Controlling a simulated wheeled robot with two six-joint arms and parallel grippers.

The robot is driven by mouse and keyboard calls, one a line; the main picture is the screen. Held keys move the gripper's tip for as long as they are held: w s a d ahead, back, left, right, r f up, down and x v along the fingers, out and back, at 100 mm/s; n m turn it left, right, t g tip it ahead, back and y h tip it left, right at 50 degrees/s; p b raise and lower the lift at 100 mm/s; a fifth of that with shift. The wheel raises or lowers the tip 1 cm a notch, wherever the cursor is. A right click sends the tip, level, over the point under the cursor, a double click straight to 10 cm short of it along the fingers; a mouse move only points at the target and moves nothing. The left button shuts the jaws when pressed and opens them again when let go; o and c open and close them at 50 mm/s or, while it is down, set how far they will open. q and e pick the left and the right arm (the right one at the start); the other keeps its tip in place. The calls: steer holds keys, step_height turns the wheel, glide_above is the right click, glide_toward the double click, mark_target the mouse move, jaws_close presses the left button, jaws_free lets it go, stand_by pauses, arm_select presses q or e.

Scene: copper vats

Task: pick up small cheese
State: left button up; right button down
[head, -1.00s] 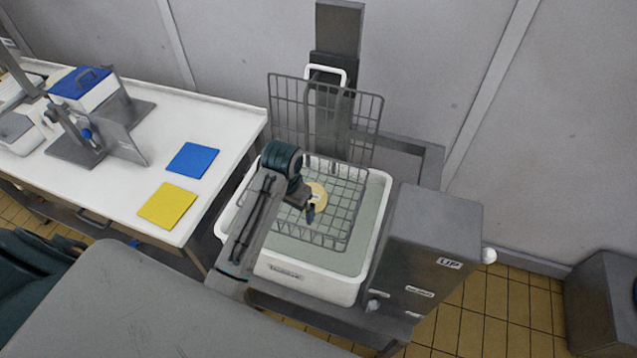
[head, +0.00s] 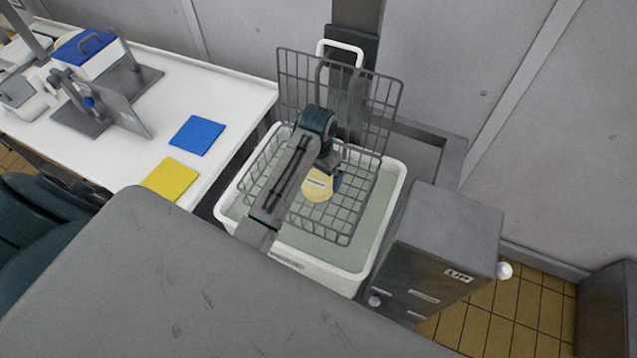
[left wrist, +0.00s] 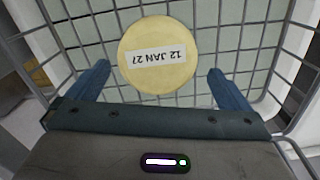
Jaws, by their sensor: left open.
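The small cheese (head: 318,190) is a pale yellow round disc in the wire basket (head: 345,238), below my left gripper (head: 326,181). In the left wrist view the cheese (left wrist: 158,72) has a white label reading "12 JAN 27". It lies ahead of and between the two blue fingers of my left gripper (left wrist: 158,88), with a gap on each side. The left gripper is open and empty. In the head view my left arm hides part of the basket. My right gripper is not in view.
The basket sits in a white tub (head: 392,205) of greyish liquid, with a tall wire grid (head: 290,85) behind. A grey box marked UP (head: 450,225) stands to the right. A white table (head: 225,110) with blue (head: 197,135) and yellow (head: 170,179) squares is left.

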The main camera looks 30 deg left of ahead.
mark_target(318, 179)
arm_select(q)
steer(key=shift+s+d+f+p, duration=0.15)
steer(key=shift+f+p, duration=0.15)
steer(key=shift+f, duration=0.25)
steer(key=shift+s+f+p, duration=0.1)
steer(key=shift+f+p, duration=0.15)
steer(key=shift+f, duration=0.25)
steer(key=shift+w+f, duration=0.1)
steer(key=shift+f, duration=0.7)
steer(key=c, duration=1)
steer(key=shift+r, duration=0.1)
steer(key=shift+c, duration=0.7)
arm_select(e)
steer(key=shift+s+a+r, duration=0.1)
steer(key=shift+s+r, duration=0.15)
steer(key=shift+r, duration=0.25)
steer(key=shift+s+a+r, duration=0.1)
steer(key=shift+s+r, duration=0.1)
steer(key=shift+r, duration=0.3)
